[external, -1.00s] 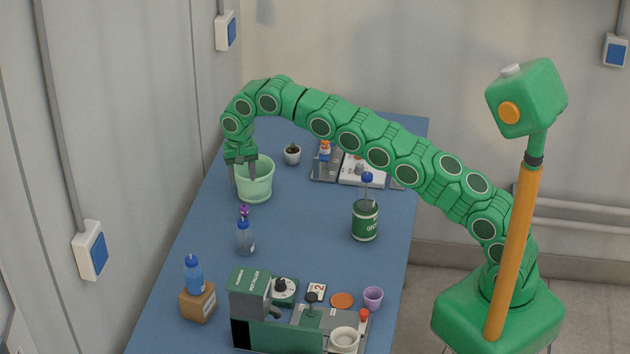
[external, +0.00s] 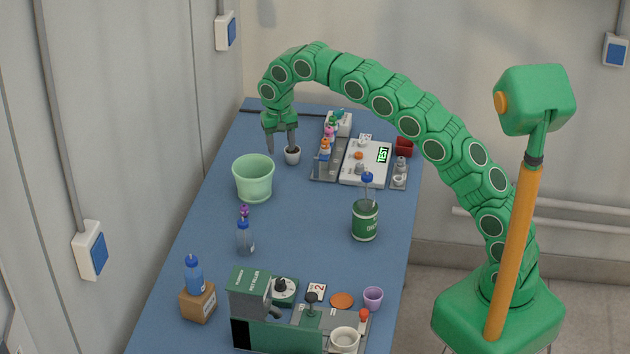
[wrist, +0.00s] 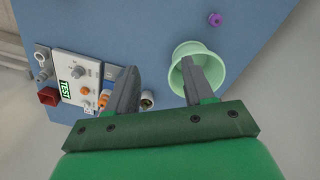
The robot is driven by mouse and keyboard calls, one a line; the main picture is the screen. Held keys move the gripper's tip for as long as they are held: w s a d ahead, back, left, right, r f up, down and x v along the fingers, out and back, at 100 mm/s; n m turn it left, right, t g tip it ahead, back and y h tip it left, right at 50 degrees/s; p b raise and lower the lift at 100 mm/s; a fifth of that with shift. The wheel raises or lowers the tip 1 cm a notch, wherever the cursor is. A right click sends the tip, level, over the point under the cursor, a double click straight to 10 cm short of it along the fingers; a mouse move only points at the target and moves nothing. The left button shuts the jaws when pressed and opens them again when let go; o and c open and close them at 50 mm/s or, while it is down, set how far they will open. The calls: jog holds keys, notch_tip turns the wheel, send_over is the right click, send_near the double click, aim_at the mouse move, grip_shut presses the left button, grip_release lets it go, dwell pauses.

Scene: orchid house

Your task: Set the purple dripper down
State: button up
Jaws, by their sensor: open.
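The purple dripper (external: 243,211) stands on the blue table, just behind a clear bottle with a blue cap (external: 245,239), which partly hides it. It also shows from above in the wrist view (wrist: 215,19), beyond the pale green pot. My gripper (external: 281,151) is open and empty, fingers pointing down, behind and to the right of the dripper and apart from it.
The pale green pot (external: 254,180) stands between my gripper and the dripper. A rack of small bottles (external: 325,166) and a white device reading TEST (external: 364,165) stand to the right. The table's middle is clear.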

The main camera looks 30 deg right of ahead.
jog(key=s+d+r+n, duration=0.1)
jog(key=s+d+r, duration=0.3)
jog(key=s+d, duration=0.6)
jog(key=s+d+r, duration=0.5)
jog(key=s+d, duration=0.5)
jog(key=d, duration=0.1)
jog(key=s+d+f, duration=0.2)
jog(key=s+d, duration=0.1)
jog(key=s, duration=0.7)
jog(key=s+d+f+n+g, duration=0.1)
jog(key=s+d+f, duration=0.1)
jog(key=s, duration=0.8)
jog(key=s+d+f+n, duration=0.1)
jog(key=s+d, duration=0.3)
jog(key=s, duration=0.6)
jog(key=shift+s+d+f+g, duration=0.2)
jog(key=shift+s+f+g, duration=0.1)
jog(key=shift+f, duration=0.3)
